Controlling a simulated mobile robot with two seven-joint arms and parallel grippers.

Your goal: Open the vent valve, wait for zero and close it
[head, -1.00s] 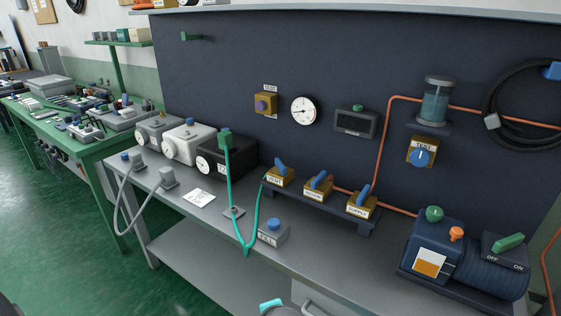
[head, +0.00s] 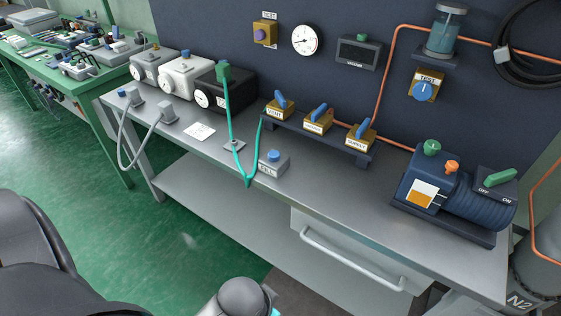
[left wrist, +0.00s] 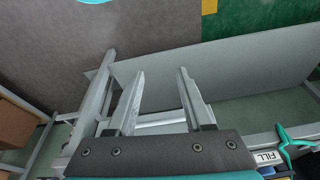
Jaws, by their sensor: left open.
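The vent valve (head: 277,108) is a mustard block labelled VENT with a blue lever, leftmost of three on a raised dark rail. Its lever tilts up and to the left. A round white dial gauge (head: 305,40) hangs on the dark panel above; its reading is too small to tell. In the left wrist view my left gripper (left wrist: 158,75) is open and empty, its two fingers apart over the bench's front and lower shelf, away from the valve. My left gripper's fingers do not show in the head view. My right gripper is not in view.
Two more blue-lever valves (head: 318,121) stand right of the vent valve. A blue pump (head: 455,185) stands at right. A drawer handle (head: 350,262) sticks out below the bench top (head: 330,190).

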